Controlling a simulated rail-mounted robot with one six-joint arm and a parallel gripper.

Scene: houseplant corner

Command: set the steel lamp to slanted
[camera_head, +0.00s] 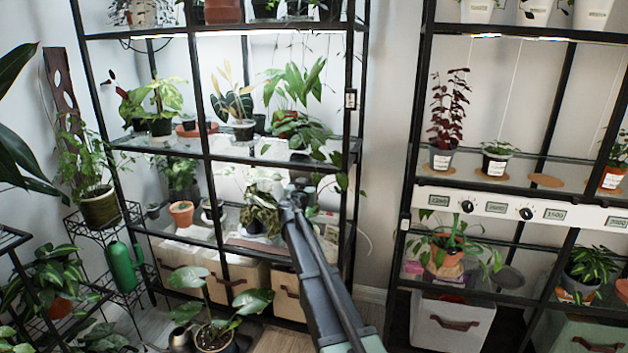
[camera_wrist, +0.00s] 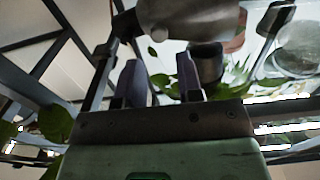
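My gripper (camera_head: 297,192) reaches up to the left shelving unit, at about the height of its middle glass shelf. In the wrist view its two dark fingers (camera_wrist: 160,72) stand apart, with leaves and pale background in the gap. A smooth grey metallic rounded body (camera_wrist: 190,18), which looks like the steel lamp's head, lies just beyond the fingertips at the top of that view, partly cut off. A dark arm or joint adjoins its left side. The fingers do not visibly hold it. In the head view the lamp cannot be clearly told apart from my gripper; its tilt cannot be read.
Potted plants crowd the left shelves around my gripper, including a trailing plant (camera_head: 262,212). A black shelf post (camera_head: 350,130) stands close on the right. The right shelving unit carries a white control panel (camera_head: 520,207).

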